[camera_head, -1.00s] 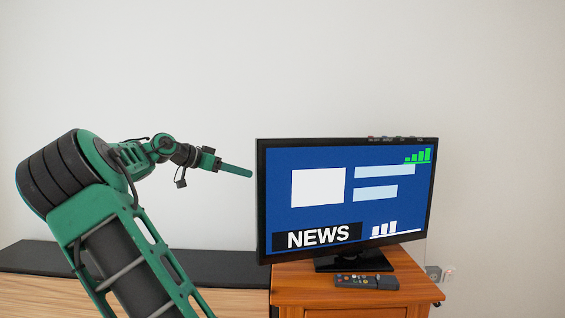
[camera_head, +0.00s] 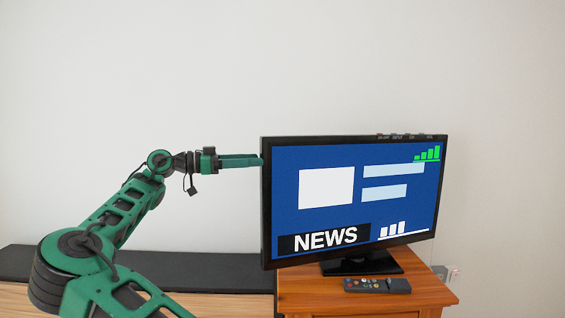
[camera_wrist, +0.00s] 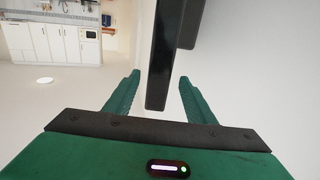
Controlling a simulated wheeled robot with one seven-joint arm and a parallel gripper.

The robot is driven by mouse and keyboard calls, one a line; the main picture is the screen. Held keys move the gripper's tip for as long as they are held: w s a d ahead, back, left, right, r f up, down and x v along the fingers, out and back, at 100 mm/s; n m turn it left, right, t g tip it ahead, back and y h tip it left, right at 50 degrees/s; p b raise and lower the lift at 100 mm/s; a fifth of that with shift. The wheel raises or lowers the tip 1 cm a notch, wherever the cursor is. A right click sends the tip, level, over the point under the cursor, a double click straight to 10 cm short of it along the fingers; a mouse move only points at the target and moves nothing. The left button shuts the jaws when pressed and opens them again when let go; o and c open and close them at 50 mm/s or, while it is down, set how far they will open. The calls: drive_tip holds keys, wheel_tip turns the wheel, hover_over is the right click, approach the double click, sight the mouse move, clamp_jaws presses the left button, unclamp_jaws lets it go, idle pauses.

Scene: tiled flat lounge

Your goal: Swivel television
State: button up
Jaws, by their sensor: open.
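The television (camera_head: 352,195) stands on a wooden cabinet, its lit screen showing a blue "NEWS" picture. Its black stand (camera_head: 361,264) rests on the cabinet top. My gripper (camera_head: 258,161) is at the television's left edge, at upper height. In the wrist view my gripper (camera_wrist: 160,95) is open. The television's dark edge (camera_wrist: 163,60) reaches down between the two green fingers, with a gap visible on each side. I cannot tell how deep the edge sits between the fingers.
A remote control (camera_head: 377,285) lies on the wooden cabinet (camera_head: 430,297) in front of the stand. A low bench with a black top (camera_head: 190,268) runs left along the wall. A wall socket (camera_head: 452,273) is at right. White kitchen cabinets (camera_wrist: 55,43) show far off in the wrist view.

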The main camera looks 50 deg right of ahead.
sight(280, 159)
drive_tip(key=x, duration=0.9)
drive_tip(key=shift+s+d, duration=0.2)
drive_tip(key=shift+d, duration=0.1)
